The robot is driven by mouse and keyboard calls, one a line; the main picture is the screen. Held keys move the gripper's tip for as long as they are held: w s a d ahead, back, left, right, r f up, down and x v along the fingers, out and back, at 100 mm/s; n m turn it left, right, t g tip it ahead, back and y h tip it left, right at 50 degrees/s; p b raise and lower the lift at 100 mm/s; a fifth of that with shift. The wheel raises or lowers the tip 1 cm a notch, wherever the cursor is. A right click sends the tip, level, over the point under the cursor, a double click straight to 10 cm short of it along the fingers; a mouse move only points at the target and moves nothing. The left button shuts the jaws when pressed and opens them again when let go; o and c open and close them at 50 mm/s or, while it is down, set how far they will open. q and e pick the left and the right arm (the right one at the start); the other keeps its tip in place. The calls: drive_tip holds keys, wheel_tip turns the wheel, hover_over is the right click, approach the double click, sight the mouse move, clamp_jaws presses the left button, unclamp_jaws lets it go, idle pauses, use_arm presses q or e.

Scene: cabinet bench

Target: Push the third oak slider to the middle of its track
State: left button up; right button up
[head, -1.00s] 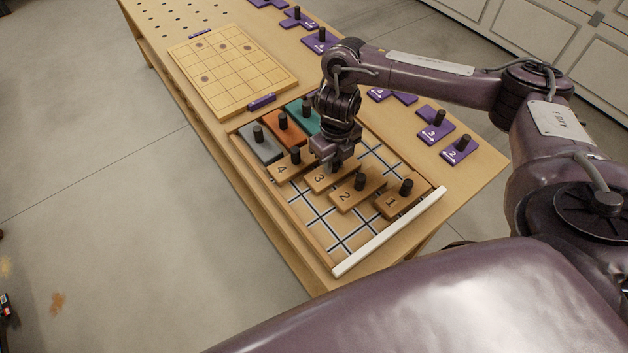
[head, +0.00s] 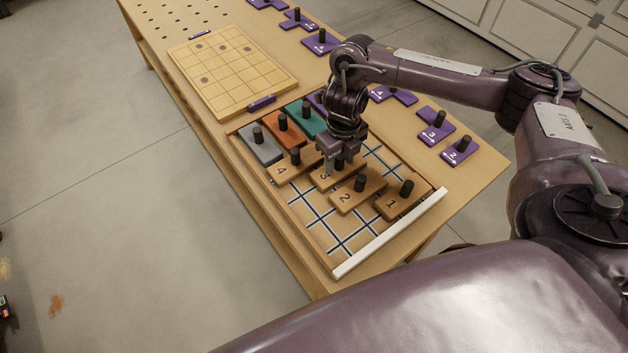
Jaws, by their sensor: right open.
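Several oak sliders with dark pegs lie in the framed track board. The slider marked 3 (head: 322,184) is partly covered by my right gripper (head: 334,172), which reaches down over it from above. The right gripper is open; slider 3's peg is hidden at the jaws, and I cannot tell whether they touch it. Slider 4 (head: 283,172) lies to its left, slider 2 (head: 345,203) and slider 1 (head: 392,209) to its right. My left gripper is out of view.
Grey (head: 264,153), orange (head: 289,137) and teal (head: 311,122) blocks stand at the board's far left end. A white strip (head: 392,232) edges the near side. Purple numbered pieces (head: 460,150) lie on the bench at right. A wooden grid board (head: 225,75) lies behind.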

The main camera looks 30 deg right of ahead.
drive_tip(key=shift+r+p, duration=3.65)
drive_tip(key=shift+r, duration=0.1)
